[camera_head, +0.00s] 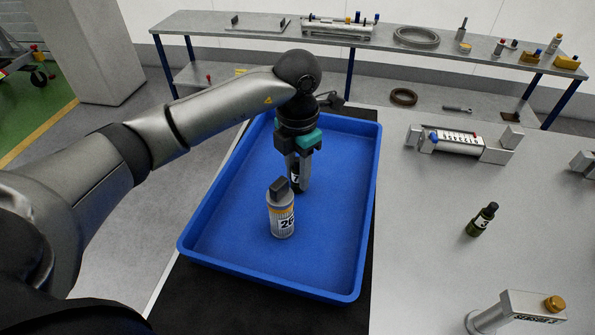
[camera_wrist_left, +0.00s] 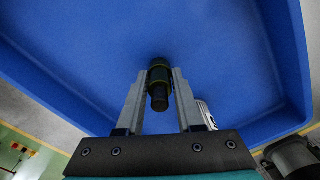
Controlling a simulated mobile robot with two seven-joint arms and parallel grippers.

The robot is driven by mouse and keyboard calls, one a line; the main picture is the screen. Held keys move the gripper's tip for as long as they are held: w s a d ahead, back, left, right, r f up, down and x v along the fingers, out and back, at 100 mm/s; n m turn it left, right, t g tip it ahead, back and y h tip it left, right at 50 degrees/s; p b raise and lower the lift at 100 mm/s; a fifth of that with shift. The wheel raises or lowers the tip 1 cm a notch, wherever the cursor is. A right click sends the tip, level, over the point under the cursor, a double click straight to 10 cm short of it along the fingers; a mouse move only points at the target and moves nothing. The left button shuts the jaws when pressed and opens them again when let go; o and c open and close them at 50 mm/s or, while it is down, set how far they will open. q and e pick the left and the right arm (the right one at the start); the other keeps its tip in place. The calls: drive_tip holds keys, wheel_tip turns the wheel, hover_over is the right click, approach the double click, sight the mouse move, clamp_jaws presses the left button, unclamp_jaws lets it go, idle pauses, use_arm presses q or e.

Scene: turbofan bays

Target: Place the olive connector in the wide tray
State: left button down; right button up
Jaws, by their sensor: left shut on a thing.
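The wide tray (camera_head: 338,185) is a blue, shallow tray left of the table's middle. My left gripper (camera_head: 299,184) reaches down into it from above. In the left wrist view, the gripper (camera_wrist_left: 159,92) is shut on a dark olive connector (camera_wrist_left: 159,84) with yellowish rings, held between both fingertips over the blue floor. In the head view the fingers hide most of it; whether it touches the floor I cannot tell. My right gripper is not in view.
A grey canister (camera_head: 281,214) with a dark cap stands in the tray, close to my left gripper; it also shows in the left wrist view (camera_wrist_left: 206,115). A grey fixture (camera_head: 465,143) and a block with a brass knob (camera_head: 520,310) are on the table. A shelf (camera_head: 390,38) stands behind.

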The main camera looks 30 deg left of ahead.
use_arm(q)
drive_tip(key=shift+f, duration=0.1)
drive_tip(key=c, duration=1)
unclamp_jaws()
drive_tip(key=o, duration=0.5)
drive_tip(key=shift+c, duration=0.2)
drive_tip(key=shift+r, duration=0.2)
wheel_tip(320, 180, up, 11)
drive_tip(key=shift+f+p, duration=0.1)
drive_tip(key=shift+p, duration=0.85)
drive_tip(key=shift+r, duration=0.55)
